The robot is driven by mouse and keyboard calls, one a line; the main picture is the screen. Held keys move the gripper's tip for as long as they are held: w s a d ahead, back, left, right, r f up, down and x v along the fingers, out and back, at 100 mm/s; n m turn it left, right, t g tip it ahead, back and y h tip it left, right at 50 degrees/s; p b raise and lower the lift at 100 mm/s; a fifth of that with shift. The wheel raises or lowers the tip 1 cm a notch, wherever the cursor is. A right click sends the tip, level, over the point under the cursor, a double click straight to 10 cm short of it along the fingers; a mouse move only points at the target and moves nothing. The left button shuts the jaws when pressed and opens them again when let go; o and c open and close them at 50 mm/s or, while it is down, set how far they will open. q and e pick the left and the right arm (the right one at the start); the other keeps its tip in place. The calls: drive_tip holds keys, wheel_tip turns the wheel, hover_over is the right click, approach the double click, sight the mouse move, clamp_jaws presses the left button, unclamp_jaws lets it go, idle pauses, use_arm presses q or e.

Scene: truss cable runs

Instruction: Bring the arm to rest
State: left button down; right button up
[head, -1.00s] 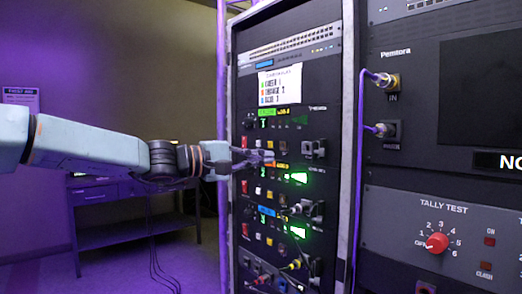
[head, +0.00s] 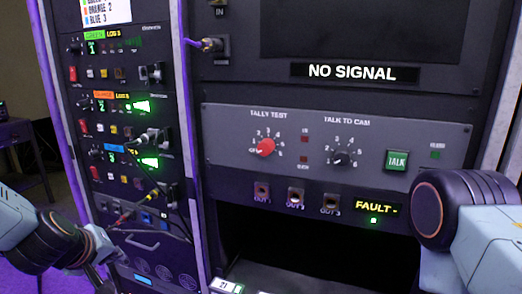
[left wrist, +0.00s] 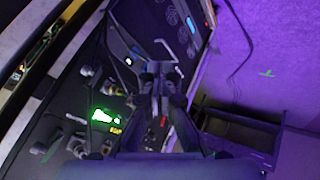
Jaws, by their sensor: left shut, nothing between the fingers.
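My left gripper (head: 106,258) is at the lower left of the head view, in front of the lower part of the cable rack. In the left wrist view my left gripper (left wrist: 159,72) points along the rack front, its fingers together and empty. My left arm (head: 15,222) comes in from the left edge. My right arm (head: 455,225) shows at the right edge, but its gripper is out of view.
The left rack (head: 125,165) holds stacked units with plugged cables. The right rack carries a tally panel (head: 225,150) with a red knob (head: 265,147), and a dark opening below. A bench (left wrist: 245,130) stands beside the rack in the wrist view.

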use_arm(q)
drive_tip(key=s+d+f+m+g, duration=0.2)
drive_tip(key=s+d+f+m, duration=0.1)
drive_tip(key=s+f, duration=0.5)
drive_tip(key=s+d+f+m+g, duration=0.1)
drive_tip(key=s+d+f+m, duration=0.2)
drive_tip(key=s+f, duration=0.5)
drive_tip(key=s+d+f+m+g, duration=0.1)
drive_tip(key=s+f, duration=0.3)
drive_tip(key=s, duration=0.5)
drive_tip(key=s+d+f+m+g, duration=0.1)
drive_tip(key=s+f+g, duration=0.3)
drive_tip(key=s, duration=0.5)
drive_tip(key=shift+s+d+f, duration=0.3)
drive_tip(key=shift+s+d, duration=0.05)
drive_tip(key=shift+d, duration=0.15)
drive_tip(key=shift+a, duration=0.1)
